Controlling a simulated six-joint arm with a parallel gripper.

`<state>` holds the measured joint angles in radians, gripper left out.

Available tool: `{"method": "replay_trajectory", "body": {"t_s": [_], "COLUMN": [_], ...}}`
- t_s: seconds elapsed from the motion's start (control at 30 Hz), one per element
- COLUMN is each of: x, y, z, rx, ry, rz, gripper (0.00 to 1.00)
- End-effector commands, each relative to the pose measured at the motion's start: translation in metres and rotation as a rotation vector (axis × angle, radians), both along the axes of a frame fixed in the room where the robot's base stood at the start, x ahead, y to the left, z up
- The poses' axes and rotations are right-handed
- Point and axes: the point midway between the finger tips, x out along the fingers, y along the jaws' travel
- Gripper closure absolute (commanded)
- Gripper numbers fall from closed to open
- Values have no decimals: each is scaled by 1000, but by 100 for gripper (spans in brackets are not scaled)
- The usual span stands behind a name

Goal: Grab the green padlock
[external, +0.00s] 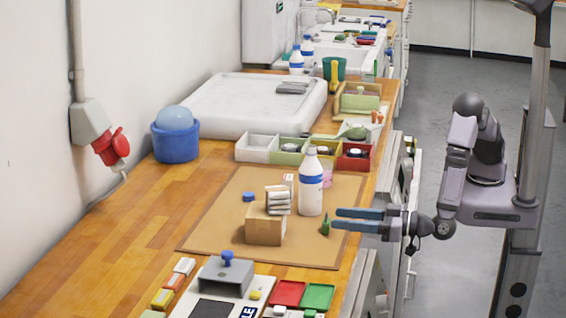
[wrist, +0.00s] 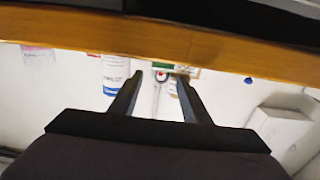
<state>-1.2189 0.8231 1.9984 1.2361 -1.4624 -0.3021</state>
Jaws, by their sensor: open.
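A small green object (external: 325,225), which looks like the padlock but is too small to be sure of, stands on the brown mat (external: 215,222) near its right edge. My gripper (external: 335,218) is open and empty, reaching in from the right with its fingers level. The fingertips appear just right of the green object; I cannot tell whether they touch it. In the wrist view, my two fingers (wrist: 160,77) are spread apart, and no padlock can be clearly made out between them.
A white bottle with a blue label (external: 311,185) stands behind the fingertips. A cardboard box (external: 265,226) with a stacked grey item on top stands to the left. A divided bin (external: 256,147) is farther back. Red (external: 288,292) and green (external: 318,296) trays lie in front.

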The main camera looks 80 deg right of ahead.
Motion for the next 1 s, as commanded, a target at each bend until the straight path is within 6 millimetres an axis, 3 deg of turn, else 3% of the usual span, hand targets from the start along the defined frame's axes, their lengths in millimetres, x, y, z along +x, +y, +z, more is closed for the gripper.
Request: {"method": "replay_trajectory", "body": {"t_s": [0.43, 0.77, 0.8, 0.93, 1.0], "x": [45, 52, 52, 52, 52], "y": [2, 2, 2, 2, 2], "z": [4, 2, 2, 3, 3], "rx": [0, 0, 0, 0, 0], "ry": [0, 0, 0, 0, 0], "rz": [-2, 1, 1, 1, 1], "gripper": [57, 57, 59, 90, 94]}}
